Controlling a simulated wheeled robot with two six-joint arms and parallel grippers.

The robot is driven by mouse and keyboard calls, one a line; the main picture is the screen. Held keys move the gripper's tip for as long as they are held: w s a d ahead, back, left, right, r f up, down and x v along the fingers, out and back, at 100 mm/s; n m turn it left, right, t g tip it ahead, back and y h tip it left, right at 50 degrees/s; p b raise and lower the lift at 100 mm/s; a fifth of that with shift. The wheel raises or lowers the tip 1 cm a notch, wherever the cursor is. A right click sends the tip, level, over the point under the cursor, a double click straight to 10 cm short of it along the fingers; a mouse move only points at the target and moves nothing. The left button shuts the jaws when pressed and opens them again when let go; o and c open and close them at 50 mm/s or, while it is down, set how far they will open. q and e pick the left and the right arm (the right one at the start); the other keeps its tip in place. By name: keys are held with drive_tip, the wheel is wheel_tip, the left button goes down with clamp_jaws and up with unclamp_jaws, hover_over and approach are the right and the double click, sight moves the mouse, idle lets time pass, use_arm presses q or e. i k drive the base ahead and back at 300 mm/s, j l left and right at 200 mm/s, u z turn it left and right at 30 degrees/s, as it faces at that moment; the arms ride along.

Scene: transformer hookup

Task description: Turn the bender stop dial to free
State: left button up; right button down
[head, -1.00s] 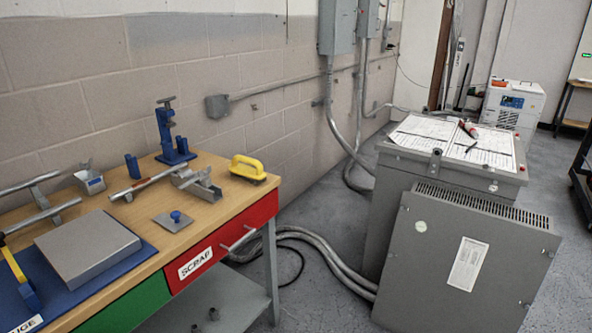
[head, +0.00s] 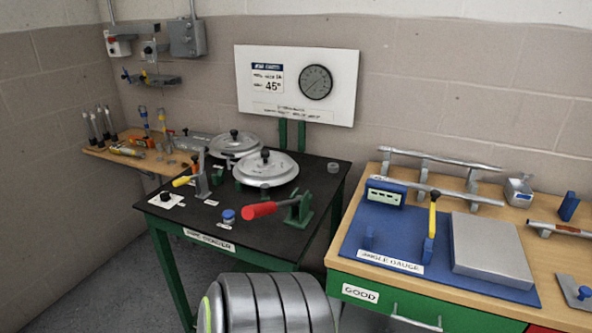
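The bender table (head: 180,232) has a black top and green legs, and stands left of centre. It carries two round silver bender heads (head: 267,168), a lever with a red grip (head: 258,210) on a green bracket, and a lever with a yellow grip (head: 183,180). A small black knob (head: 165,196) sits on a white plate near the table's left front corner. A blue knob (head: 228,214) sits near the front edge. I cannot tell which knob is the stop dial, and its setting is too small to read. Neither gripper is in view.
A wall board (head: 298,85) with a round gauge and "45°" hangs behind. A wooden bench (head: 575,262) with a blue angle-gauge mat (head: 355,240) and a green GOOD drawer (head: 400,300) stands right.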

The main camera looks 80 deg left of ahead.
sight(165, 197)
drive_tip(key=u, duration=2.7)
drive_tip(key=i+u, duration=0.2)
drive_tip(key=i, duration=0.25)
drive_tip(key=i+l+u, duration=0.2)
drive_tip(key=i, duration=0.25)
